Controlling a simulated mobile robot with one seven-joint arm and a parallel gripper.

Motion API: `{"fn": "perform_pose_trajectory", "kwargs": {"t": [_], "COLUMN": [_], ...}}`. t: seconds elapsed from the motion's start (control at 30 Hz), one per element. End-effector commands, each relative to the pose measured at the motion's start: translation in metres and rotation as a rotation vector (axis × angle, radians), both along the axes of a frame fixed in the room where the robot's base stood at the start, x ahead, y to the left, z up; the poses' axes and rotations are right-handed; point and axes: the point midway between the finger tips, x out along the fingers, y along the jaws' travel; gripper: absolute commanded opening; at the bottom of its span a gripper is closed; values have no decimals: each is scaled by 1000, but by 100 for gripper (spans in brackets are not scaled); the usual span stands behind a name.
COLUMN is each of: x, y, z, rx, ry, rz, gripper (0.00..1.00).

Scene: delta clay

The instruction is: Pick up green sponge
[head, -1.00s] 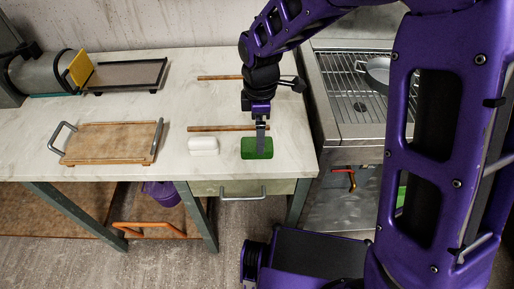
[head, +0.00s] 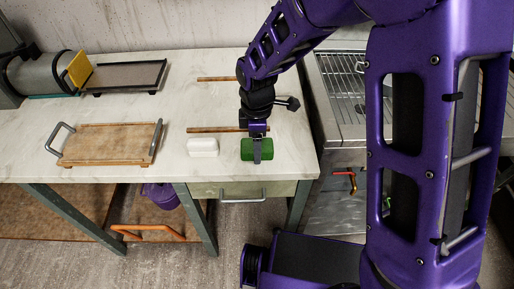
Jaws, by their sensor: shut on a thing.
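The green sponge (head: 247,149) lies near the front edge of the pale countertop, above the drawer. My gripper (head: 257,157) points down over the sponge and is shut on it. A dark finger crosses the sponge's front side, and the far finger is hidden. I cannot tell whether the sponge is lifted off the counter.
A white block (head: 203,147) lies just left of the sponge. A wooden stick (head: 215,130) lies behind them. A wooden tray with handles (head: 105,145) stands to the left, and a dark tray (head: 125,76) at the back left. A metal grill (head: 342,85) is to the right.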

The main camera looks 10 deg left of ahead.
Motion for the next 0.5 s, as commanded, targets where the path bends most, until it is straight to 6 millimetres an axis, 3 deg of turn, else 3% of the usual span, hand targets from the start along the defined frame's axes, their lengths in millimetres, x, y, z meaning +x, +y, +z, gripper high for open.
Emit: {"fn": "perform_pose_trajectory", "kwargs": {"t": [0.03, 0.13, 0.37, 0.5], "x": [0, 0, 0, 1], "y": [0, 0, 0, 0], "z": [0, 0, 1, 16], "rx": [0, 0, 0, 2], "ry": [0, 0, -1, -4], "rz": [0, 0, 0, 0], "gripper": [33, 15, 15, 15]}}
